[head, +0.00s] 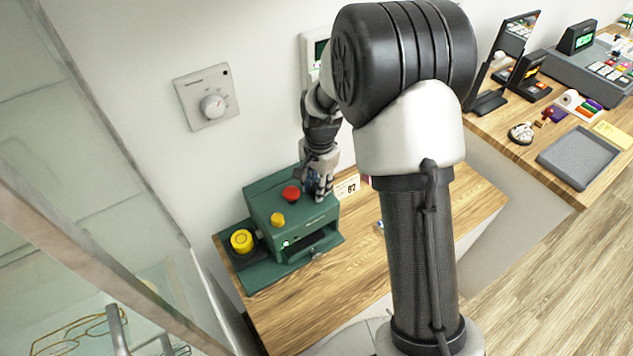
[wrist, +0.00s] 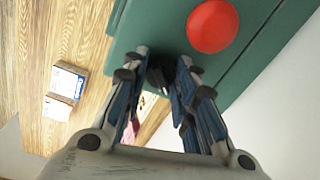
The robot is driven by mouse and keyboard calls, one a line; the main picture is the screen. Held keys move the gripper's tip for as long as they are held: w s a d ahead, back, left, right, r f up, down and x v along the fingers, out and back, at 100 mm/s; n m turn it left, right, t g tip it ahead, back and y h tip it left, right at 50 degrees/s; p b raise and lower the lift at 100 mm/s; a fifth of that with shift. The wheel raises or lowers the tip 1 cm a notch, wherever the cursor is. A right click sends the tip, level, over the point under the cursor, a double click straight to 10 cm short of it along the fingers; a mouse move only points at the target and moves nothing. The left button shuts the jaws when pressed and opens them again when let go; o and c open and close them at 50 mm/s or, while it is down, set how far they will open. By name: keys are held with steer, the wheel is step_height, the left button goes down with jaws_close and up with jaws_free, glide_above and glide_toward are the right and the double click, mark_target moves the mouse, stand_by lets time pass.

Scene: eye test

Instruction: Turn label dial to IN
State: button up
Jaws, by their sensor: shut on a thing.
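A green machine (head: 262,205) stands on the wooden counter, with a red button (head: 291,193) and a yellow button (head: 278,219) on its top. My gripper (head: 322,192) is at the machine's right end, pointing down, beside the red button. In the wrist view, the gripper (wrist: 163,64) is shut on a small dark knob (wrist: 159,77) at the edge of the green top. The fingers cover much of the knob, so its pointer and any IN mark are hidden. The red button (wrist: 212,26) is close to the right finger, apart from it.
A yellow round part (head: 241,240) sits at the machine's left end. A wall thermostat with a white dial (head: 213,106) is above. A card reading 87 (head: 348,187) stands behind my gripper. Small boxes (wrist: 66,82) lie on the counter. The counter's front is mostly clear.

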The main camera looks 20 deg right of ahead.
steer(key=n+p, duration=0.1)
steer(key=n, duration=0.3)
steer(key=shift+n, duration=0.3)
steer(key=shift+n+p, duration=0.45)
steer(key=shift+n, duration=1.45)
steer(key=o, duration=1.1)
